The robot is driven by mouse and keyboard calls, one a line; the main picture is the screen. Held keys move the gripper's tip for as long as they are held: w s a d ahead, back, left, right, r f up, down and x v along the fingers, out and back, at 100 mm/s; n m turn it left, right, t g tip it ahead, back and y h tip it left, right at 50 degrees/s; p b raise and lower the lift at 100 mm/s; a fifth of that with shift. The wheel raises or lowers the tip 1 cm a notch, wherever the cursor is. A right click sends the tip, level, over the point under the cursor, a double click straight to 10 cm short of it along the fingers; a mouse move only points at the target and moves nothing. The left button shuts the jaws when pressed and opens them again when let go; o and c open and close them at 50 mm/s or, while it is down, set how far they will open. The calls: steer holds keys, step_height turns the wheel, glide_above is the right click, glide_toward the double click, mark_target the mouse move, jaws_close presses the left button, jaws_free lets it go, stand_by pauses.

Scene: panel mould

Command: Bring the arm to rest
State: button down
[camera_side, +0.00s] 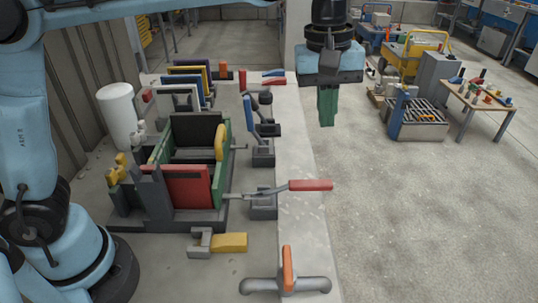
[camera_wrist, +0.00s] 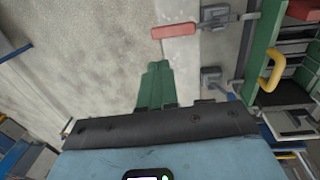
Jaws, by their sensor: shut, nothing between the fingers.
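My gripper (camera_side: 327,107) hangs in the air at the upper middle of the side view, its green fingers pointing down. The fingers are together and hold nothing. In the wrist view my gripper (camera_wrist: 153,84) shows the same closed green fingers over bare concrete. The panel mould (camera_side: 190,185), with a red front panel and green frame parts, stands to the left of my gripper and apart from it. In the wrist view part of the mould (camera_wrist: 262,50) shows at the right edge, with a yellow handle.
A red-handled toggle clamp (camera_side: 310,185) reaches right from the mould, and a blue-handled clamp (camera_side: 249,113) stands upright behind it. A pipe with an orange handle (camera_side: 288,268) lies at the front. A white cylinder (camera_side: 118,115) stands at left. The floor at right is clear up to the carts and table (camera_side: 480,100).

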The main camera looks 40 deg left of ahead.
mark_target(317, 182)
step_height(317, 182, down, 14)
steer(key=shift+r, duration=0.15)
stand_by(0.5)
steer(key=shift+r, duration=0.1)
step_height(317, 182, up, 14)
step_height(317, 182, down, 14)
steer(key=shift+f, duration=0.1)
steer(key=shift+s+a+r, duration=0.25)
steer(key=shift+a+r, duration=0.05)
steer(key=shift+r, duration=0.2)
steer(key=shift+s+a+r+t+h, duration=0.25)
steer(key=shift+r, duration=0.15)
steer(key=shift+s+a+r+t+h, duration=0.25)
steer(key=shift+r, duration=0.15)
steer(key=shift+s+a+r+t+h, duration=0.75)
steer(key=shift+r+t+h, duration=0.05)
steer(key=shift+t+h, duration=0.1)
steer(key=shift+s+a+r+t+h, duration=0.4)
steer(key=shift+s+a+t+h, duration=0.35)
steer(key=shift+s+a+r+t+h, duration=0.4)
steer(key=shift+s+a+t+h, duration=0.3)
steer(key=shift+t+h, duration=0.05)
